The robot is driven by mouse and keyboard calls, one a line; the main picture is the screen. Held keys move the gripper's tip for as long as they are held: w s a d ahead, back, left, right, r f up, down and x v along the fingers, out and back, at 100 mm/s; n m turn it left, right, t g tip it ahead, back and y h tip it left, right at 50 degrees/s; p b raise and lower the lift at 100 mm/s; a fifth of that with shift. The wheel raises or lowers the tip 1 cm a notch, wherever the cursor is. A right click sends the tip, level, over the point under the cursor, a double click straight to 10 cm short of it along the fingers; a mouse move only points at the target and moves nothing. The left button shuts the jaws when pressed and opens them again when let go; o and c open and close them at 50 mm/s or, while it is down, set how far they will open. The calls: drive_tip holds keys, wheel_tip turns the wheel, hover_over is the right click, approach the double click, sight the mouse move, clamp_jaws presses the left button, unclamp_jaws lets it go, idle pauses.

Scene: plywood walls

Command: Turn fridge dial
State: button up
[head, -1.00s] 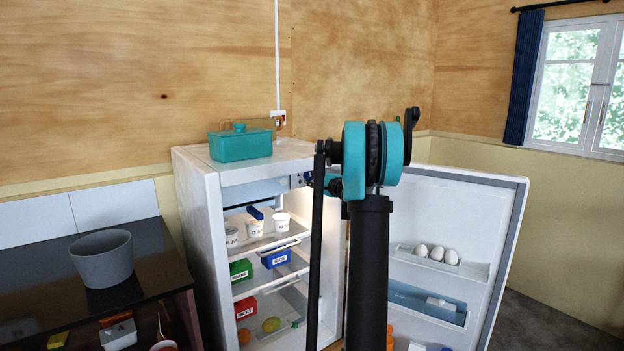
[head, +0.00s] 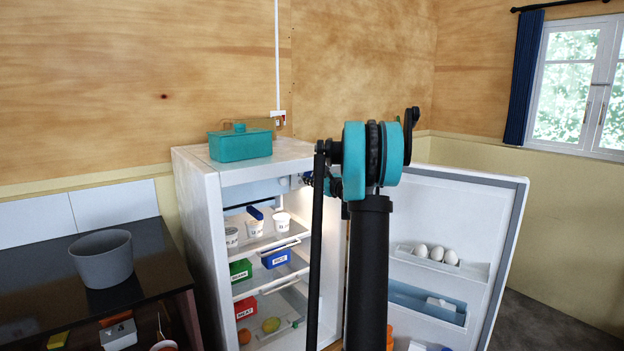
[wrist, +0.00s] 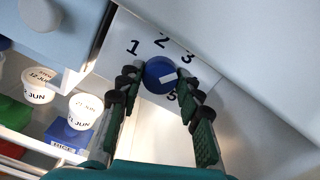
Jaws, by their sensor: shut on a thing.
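The fridge dial (wrist: 159,78) is a round blue knob with a white line, set in a white panel. In the wrist view the numbers 1, 2, 3 and 5 show around it. The white line slants toward the upper right, roughly toward the 3. My gripper (wrist: 158,74) has one finger on each side of the dial and is shut on it. In the head view the open fridge (head: 200,205) stands ahead, and my arm covers most of the gripper and the dial.
The fridge door (head: 440,235) is swung open to the right, with eggs (head: 437,253) on its shelf. White tubs (wrist: 85,107) and coloured boxes sit on the fridge shelves. A teal box (head: 240,145) stands on top. A dark table (head: 150,250) with a grey bucket (head: 102,260) is at left.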

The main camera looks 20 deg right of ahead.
drive_tip(key=m, duration=0.4)
drive_tip(key=shift+m, duration=1.8)
drive_tip(key=o, duration=1.2)
drive_tip(key=shift+c, duration=0.2)
drive_tip(key=v, duration=1.2)
